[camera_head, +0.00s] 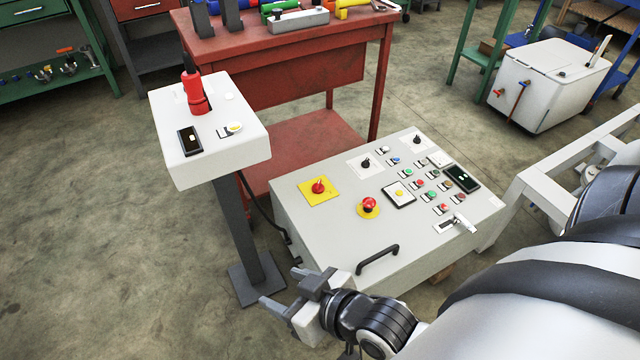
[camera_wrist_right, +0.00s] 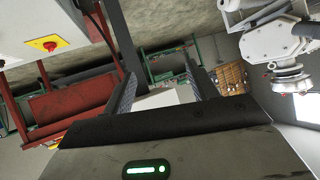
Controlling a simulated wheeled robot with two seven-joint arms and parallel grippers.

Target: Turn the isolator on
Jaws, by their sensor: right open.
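The isolator (camera_head: 319,186) is a red rotary knob on a yellow square plate, on the left part of the grey control panel (camera_head: 310,225). A red knob on a yellow plate (camera_wrist_right: 50,44) also shows at the upper left of the right wrist view. My right gripper (camera_head: 283,288) is open and empty, in front of the panel's front left edge, apart from the isolator. Its two fingers (camera_wrist_right: 160,82) stand apart in the right wrist view. My left gripper is not in view.
A red emergency button (camera_head: 369,204) on a round yellow base sits right of the isolator. A black handle (camera_head: 377,259) stands on the panel near its front. A white pedestal box (camera_head: 205,155) with a red tool stands left of the panel. A red workbench (camera_head: 300,60) is behind.

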